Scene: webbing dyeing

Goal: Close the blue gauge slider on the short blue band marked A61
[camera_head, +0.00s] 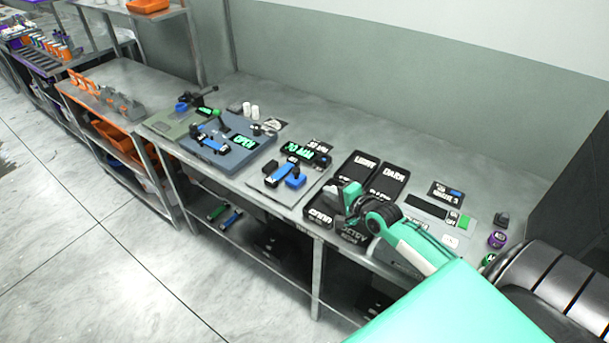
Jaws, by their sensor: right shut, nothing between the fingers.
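A small measuring station stands on the table in front of my right gripper. On its pale grey plate (262,186) are a blue block (295,181), which looks like the gauge slider, and a short blue strip (282,171) with black end pieces, which may be the band. A black display (300,153) behind them shows green figures with MM. The A61 mark is too small to read. I cannot tell whether the slider touches the band. My right gripper (341,195) is shut and empty, to the right of the plate, over the black trays. My left gripper is not in view.
A blue-grey board (205,152) with a display reading OPEN and a green-knobbed lever stands to the left. Black trays marked LIGHT (362,165) and DARK (393,172) lie behind my right gripper.

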